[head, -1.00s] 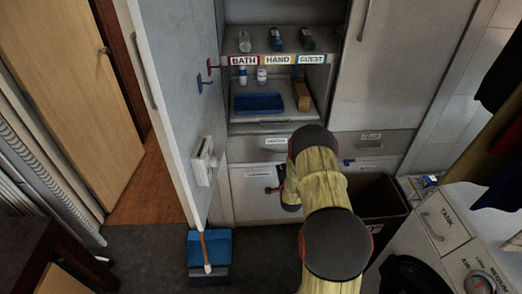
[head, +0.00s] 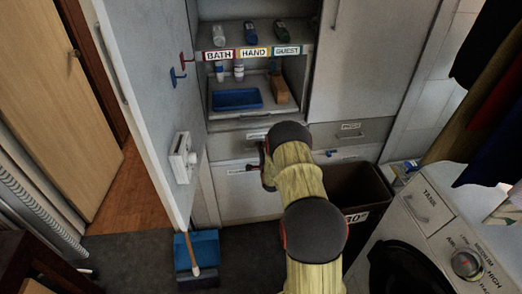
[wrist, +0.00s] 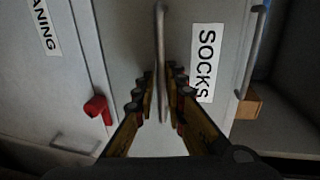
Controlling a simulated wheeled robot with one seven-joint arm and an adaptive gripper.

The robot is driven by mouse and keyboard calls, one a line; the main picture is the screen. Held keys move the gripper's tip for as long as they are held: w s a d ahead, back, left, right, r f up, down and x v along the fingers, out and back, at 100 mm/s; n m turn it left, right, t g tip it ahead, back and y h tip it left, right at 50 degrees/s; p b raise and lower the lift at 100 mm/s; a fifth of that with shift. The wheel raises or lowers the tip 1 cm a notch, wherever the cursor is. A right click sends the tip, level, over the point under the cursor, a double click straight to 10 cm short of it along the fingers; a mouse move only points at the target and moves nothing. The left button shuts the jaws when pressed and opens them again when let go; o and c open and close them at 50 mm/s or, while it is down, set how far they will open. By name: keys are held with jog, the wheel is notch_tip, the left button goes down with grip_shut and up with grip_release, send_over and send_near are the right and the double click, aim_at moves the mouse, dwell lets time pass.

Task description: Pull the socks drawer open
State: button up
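The socks drawer (head: 226,146) is the grey front below the open niche, and it looks closed. Its SOCKS label (wrist: 206,62) is readable in the wrist view, turned sideways. The drawer's metal bar handle (wrist: 160,45) runs lengthwise between the two fingers of my gripper (wrist: 160,85). The fingers are apart, with a gap showing beside the bar; I see no firm grip on it. In the head view my arm hides the gripper's fingertips and part of the drawer.
A cabinet door (head: 150,90) stands open at left. A dark bin (head: 358,190) and a washing machine (head: 430,225) stand at right. A blue dustpan (head: 197,250) is on the floor. A red knob (wrist: 97,108) sits beside the fingers in the wrist view.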

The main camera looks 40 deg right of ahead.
grip_shut()
dwell(0.8)
